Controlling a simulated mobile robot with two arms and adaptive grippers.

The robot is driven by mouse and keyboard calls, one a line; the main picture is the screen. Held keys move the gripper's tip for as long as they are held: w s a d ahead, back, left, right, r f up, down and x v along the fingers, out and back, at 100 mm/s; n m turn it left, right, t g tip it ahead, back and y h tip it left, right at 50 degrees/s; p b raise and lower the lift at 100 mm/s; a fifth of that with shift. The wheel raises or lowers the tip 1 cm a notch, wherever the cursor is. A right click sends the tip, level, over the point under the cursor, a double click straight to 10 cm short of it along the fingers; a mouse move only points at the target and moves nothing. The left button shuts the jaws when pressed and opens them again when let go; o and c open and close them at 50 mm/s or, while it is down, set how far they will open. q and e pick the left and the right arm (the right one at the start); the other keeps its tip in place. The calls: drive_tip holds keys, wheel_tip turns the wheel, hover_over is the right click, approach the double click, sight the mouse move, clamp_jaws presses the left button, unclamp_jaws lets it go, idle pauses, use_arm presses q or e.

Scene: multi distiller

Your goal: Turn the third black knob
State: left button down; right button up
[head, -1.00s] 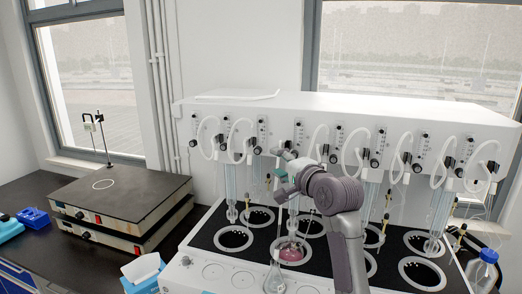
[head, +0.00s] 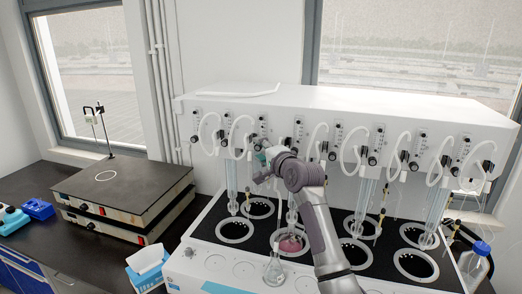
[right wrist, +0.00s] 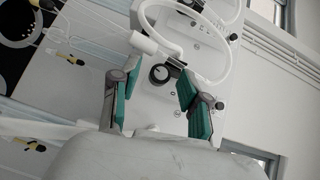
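The white distiller panel (head: 350,112) carries a row of flow meters with black knobs. The first knob (head: 195,139) and second knob (head: 224,142) from the left are clear of my arm. My right gripper (head: 260,151) is at the third meter (head: 262,126), largely covering the area below it. In the right wrist view, my right gripper (right wrist: 156,82) is open, with its green-padded fingers apart. A round black knob (right wrist: 158,73) shows between the fingers, with a gap on both sides. I cannot tell whether they touch it. My left gripper is out of view.
White looped tubes (head: 241,136) hang beside the knobs. Glass condensers and a flask (head: 275,268) stand around the black heating deck (head: 208,223) below. A hot plate stack (head: 125,190) and tissue box (head: 146,268) are to the left.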

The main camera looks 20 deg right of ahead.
clamp_jaws()
drive_tip(key=shift+r+n, duration=0.1)
drive_tip(key=shift+n, duration=0.2)
drive_tip(key=shift+o, duration=1)
unclamp_jaws()
drive_tip(key=shift+s, duration=0.1)
drive_tip(key=v, duration=1.2)
drive_tip(key=shift+r, duration=0.3)
